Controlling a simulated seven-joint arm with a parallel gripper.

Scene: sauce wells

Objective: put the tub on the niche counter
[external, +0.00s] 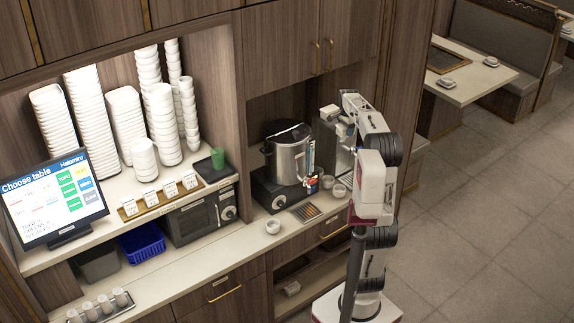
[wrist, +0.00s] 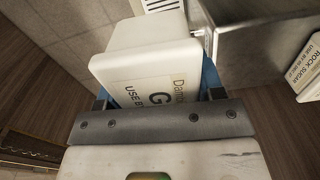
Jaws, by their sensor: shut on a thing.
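The tub (wrist: 140,68) is white with a printed label, partly readable, and fills the middle of the wrist view. My gripper (wrist: 157,90) is shut on it, with a blue finger at each side. In the external view a small white shape beside my gripper (external: 343,104) looks like the tub (external: 328,112), held high near the steel box. The niche counter (external: 262,207) is the pale surface below the wooden cabinets. The tub is above it and apart from it.
A second labelled white container (wrist: 308,72) shows at the wrist view's right edge.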

